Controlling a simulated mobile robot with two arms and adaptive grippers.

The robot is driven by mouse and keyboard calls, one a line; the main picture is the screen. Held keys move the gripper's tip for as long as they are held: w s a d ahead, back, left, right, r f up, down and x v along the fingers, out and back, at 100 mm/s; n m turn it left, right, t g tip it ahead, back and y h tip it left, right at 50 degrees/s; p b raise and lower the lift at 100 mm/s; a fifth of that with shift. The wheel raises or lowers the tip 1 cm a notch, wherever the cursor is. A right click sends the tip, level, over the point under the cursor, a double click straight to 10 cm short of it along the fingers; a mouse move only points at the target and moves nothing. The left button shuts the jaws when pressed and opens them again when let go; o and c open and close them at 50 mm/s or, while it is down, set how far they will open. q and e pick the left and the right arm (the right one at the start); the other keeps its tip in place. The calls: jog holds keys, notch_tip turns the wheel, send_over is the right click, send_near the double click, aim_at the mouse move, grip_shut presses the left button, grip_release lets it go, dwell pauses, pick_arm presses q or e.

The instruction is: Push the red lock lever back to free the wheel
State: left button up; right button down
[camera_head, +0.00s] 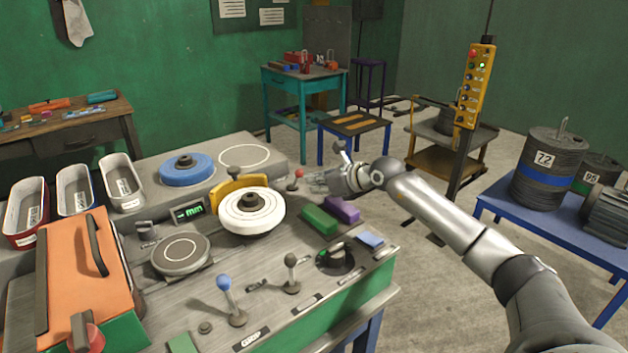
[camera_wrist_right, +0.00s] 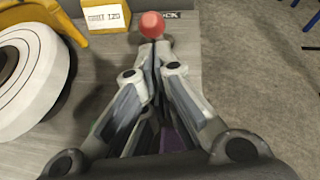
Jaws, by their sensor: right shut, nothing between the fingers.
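The red lock lever (camera_head: 298,174) stands at the far right of the bench panel, its round red knob on top. In the right wrist view the red knob (camera_wrist_right: 152,24) is just ahead of my fingertips. My right gripper (camera_head: 308,186) is shut and empty, its fingers (camera_wrist_right: 153,50) together beside the lever; I cannot tell whether they touch it. The white wheel (camera_head: 240,217) with a dark hub sits to the left of the gripper, beside a yellow guard (camera_head: 225,187). The wheel also shows at the left of the wrist view (camera_wrist_right: 40,85). My left gripper is out of view.
A green block (camera_head: 320,220) and a purple block (camera_head: 343,208) lie on the bench below the right forearm. A blue-knobbed lever (camera_head: 224,283) and a dark-knobbed lever (camera_head: 291,261) stand at the front. A yellow button pendant (camera_head: 475,85) hangs behind the arm.

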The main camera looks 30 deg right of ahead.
jog(key=shift+w+a+f, duration=0.1)
jog(key=shift+w+f, duration=0.1)
jog(key=shift+w, duration=0.15)
